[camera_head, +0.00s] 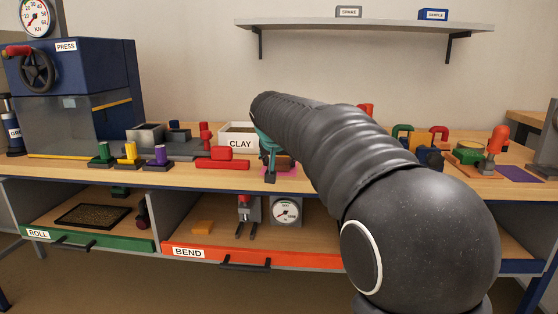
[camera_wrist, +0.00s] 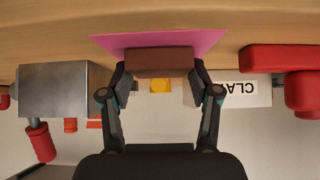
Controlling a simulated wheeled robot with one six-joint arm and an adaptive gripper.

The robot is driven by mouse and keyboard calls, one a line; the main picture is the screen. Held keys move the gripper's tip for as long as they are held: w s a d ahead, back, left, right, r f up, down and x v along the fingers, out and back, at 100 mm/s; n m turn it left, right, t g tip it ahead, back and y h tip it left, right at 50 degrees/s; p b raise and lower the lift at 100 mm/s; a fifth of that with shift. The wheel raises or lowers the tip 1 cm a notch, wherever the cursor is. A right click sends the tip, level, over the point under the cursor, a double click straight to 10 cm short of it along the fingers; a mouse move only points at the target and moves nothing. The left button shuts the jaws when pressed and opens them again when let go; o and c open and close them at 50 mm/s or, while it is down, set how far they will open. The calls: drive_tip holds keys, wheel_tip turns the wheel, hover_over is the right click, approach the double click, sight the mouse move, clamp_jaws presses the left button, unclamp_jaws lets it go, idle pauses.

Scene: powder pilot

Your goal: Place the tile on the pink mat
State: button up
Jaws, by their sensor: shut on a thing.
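The tile (camera_wrist: 162,62) is a brown block held between the two fingers of my gripper (camera_wrist: 160,74) in the wrist view, which looks upside down. The pink mat (camera_wrist: 160,39) lies flat on the wooden bench right by the tile, and the tile overlaps part of it in this view. I cannot tell whether the tile touches the mat. In the head view, my gripper (camera_head: 270,163) is low at the bench front, and only a piece of the pink mat (camera_head: 287,173) shows beside it. My arm hides much of this area.
A white CLAY box (camera_head: 239,133) stands behind the mat. Red pieces (camera_head: 222,158) lie to its left, with several coloured-handled stamps (camera_head: 130,154). A purple mat (camera_head: 519,174) lies at the far right. Below are the open BEND drawer (camera_head: 205,254) and ROLL drawer (camera_head: 85,236).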

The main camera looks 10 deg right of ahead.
drive_tip(key=o, duration=1.2)
drive_tip(key=shift+f, duration=0.1)
drive_tip(key=shift+r, duration=0.25)
drive_tip(key=v, duration=1.2)
drive_tip(key=shift+f, duration=0.1)
drive_tip(key=shift+s, duration=0.1)
drive_tip(key=s+f+n+g+y, duration=0.1)
drive_tip(key=s+f, duration=0.7)
drive_tip(key=s, duration=0.2)
drive_tip(key=s+d+f+n+g+y, duration=0.1)
drive_tip(key=s+f, duration=0.7)
drive_tip(key=s, duration=0.3)
drive_tip(key=s+d+f+n+g, duration=0.1)
drive_tip(key=s+f, duration=0.7)
drive_tip(key=s, duration=0.3)
drive_tip(key=shift+d+f+n+y, duration=0.15)
drive_tip(key=shift+f+n+y, duration=0.15)
drive_tip(key=shift+y, duration=0.1)
